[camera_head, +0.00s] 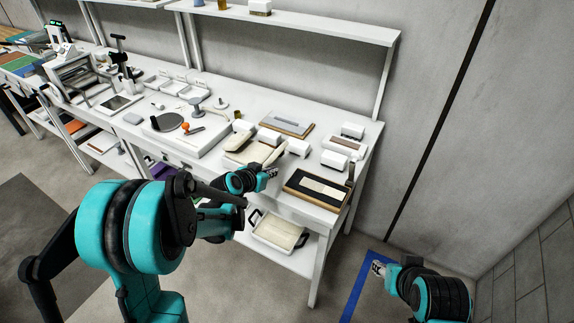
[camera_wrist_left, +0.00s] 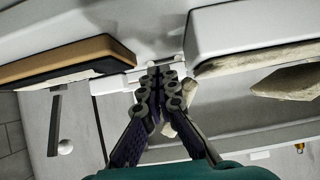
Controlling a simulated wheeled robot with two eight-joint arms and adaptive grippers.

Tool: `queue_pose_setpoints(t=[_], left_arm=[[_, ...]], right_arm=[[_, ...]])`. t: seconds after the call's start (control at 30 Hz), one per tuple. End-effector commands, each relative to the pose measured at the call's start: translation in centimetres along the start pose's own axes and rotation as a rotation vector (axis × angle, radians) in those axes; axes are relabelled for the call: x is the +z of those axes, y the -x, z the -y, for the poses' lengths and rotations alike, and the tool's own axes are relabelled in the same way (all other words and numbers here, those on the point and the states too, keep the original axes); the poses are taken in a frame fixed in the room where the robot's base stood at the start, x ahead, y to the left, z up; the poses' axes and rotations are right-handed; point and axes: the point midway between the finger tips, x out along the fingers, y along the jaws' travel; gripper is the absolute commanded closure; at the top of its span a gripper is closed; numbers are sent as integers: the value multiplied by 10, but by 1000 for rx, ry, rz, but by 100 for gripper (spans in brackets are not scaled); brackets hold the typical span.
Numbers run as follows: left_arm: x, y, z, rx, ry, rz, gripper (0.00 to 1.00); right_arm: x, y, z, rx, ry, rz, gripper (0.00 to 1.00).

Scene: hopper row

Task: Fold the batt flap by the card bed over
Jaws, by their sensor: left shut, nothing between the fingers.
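A framed dark board with a pale strip on it, which looks like the card bed (camera_head: 318,188), lies at the right front of the white bench. Cream, batt-like pieces (camera_head: 236,158) lie left of it, beside white blocks; I cannot tell for sure which one is the flap. My left gripper (camera_head: 272,172) is shut and empty at the bench front, just left of the board. In the left wrist view its fingertips (camera_wrist_left: 165,73) are together between a tan-edged board (camera_wrist_left: 70,57) and a white block (camera_wrist_left: 250,28). A cream piece (camera_wrist_left: 290,82) shows there too. My right gripper (camera_head: 377,268) hangs over the floor, away from the bench.
White blocks (camera_head: 299,147) and a tan board with a grey slab (camera_head: 287,123) crowd the bench behind. A white tray (camera_head: 278,232) with dark handles sits on the lower shelf. Blue tape (camera_head: 354,288) marks the floor. A wall shelf (camera_head: 300,24) runs above.

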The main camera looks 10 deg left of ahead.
Motion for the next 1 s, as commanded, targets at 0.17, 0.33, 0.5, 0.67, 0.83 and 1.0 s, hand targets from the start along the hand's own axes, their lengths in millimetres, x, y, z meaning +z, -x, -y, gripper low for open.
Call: queue_pose_setpoints(t=[0.17,0.33,0.5,0.67,0.83,1.0], left_arm=[[-17,10,0,0,0,0,100],[-18,11,0,0,0,0,100],[-17,10,0,0,0,0,100],[-20,12,6,-1,0,0,100],[-24,14,16,0,0,1,100],[-32,19,5,2,-2,0,100]], right_arm=[[-9,12,0,0,0,0,60],[-9,12,0,0,0,0,60],[-8,12,0,0,0,0,60],[-9,13,0,0,0,0,60],[-11,16,0,0,0,0,60],[-15,21,0,0,0,0,60]])
